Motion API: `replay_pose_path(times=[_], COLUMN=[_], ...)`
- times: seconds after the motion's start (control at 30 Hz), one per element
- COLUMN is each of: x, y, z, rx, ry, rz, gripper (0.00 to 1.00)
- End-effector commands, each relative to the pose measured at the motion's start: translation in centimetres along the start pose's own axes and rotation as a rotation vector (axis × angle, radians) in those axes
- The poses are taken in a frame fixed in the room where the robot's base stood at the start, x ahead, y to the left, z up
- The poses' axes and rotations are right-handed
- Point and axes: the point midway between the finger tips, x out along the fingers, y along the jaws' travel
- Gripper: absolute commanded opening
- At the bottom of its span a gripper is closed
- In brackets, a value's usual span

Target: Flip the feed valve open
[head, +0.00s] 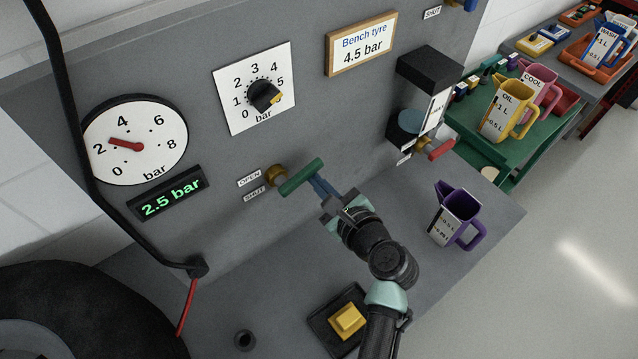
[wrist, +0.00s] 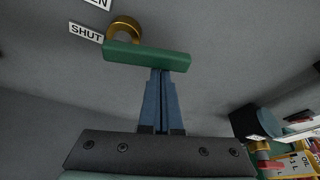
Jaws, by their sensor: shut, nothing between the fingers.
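The feed valve has a green lever (head: 301,178) on a brass fitting (head: 276,175) on the grey panel. Labels OPEN (head: 249,179) and SHUT (head: 255,194) sit left of it. My gripper (head: 318,184) is shut and empty, its blue fingertips at the lever's near side; I cannot tell whether they touch it. In the wrist view the green lever (wrist: 146,56) runs across, just beyond the closed fingertips (wrist: 160,73). The brass fitting (wrist: 125,28) shows behind it, beside the SHUT label (wrist: 86,33).
A gauge (head: 135,140) and a 2.5 bar display (head: 171,193) are at left, with a regulator dial (head: 264,95) above. A sign (head: 361,44) reads Bench tyre 4.5 bar. A purple jug (head: 456,216) and a yellow switch (head: 347,320) stand on the bench. A red-handled tap (head: 440,149) is right.

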Motion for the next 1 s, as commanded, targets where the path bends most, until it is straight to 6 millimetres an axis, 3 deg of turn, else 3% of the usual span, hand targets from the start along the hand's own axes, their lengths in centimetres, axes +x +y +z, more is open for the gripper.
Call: replay_pose_path(times=[1.0], x=[-1.4], y=[1.0], z=[4.3], rx=[-0.899], ry=[-0.003], rz=[-0.313], gripper=[0.00])
